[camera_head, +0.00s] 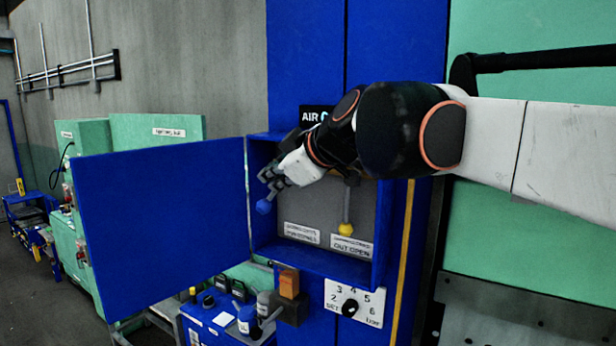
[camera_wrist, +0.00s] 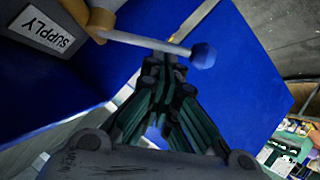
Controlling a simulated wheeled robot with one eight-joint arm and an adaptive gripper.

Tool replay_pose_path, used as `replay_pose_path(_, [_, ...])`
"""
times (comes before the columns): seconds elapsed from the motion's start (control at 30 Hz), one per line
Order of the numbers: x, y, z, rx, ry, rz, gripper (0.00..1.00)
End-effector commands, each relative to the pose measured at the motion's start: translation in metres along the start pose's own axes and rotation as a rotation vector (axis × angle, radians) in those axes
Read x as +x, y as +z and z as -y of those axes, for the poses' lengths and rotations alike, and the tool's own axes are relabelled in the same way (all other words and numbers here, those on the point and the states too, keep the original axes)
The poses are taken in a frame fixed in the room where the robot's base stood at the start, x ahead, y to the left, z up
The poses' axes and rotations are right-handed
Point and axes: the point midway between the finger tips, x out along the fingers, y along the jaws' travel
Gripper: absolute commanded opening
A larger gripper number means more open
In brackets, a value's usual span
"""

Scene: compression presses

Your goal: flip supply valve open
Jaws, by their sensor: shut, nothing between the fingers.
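The supply valve lever shows in the wrist view as a pale rod (camera_wrist: 140,40) with a blue knob (camera_wrist: 203,55), coming from a brass-coloured body beside a "SUPPLY" label (camera_wrist: 46,32). In the head view its blue knob (camera_head: 264,206) sits at the left side of the open blue box (camera_head: 310,252). My gripper (camera_head: 268,180) is shut and empty, just above the knob. In the wrist view its fingertips (camera_wrist: 165,62) are close to the rod near the knob; I cannot tell if they touch. My wrist hides the valve body in the head view.
A second lever with a yellow knob (camera_head: 346,229) hangs inside the box to the right. The blue door (camera_head: 165,225) stands open at left. Two label plates (camera_head: 301,233) line the box's lower back. A numbered dial (camera_head: 350,307) and an orange block (camera_head: 289,284) are below.

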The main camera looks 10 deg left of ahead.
Motion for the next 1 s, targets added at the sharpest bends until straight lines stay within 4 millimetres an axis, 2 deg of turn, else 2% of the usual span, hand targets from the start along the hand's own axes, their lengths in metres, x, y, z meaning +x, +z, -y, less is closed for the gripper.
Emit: replay_pose_path(1.0, [0.01,0.014,0.009,-0.172,0.114,0.0,0.0])
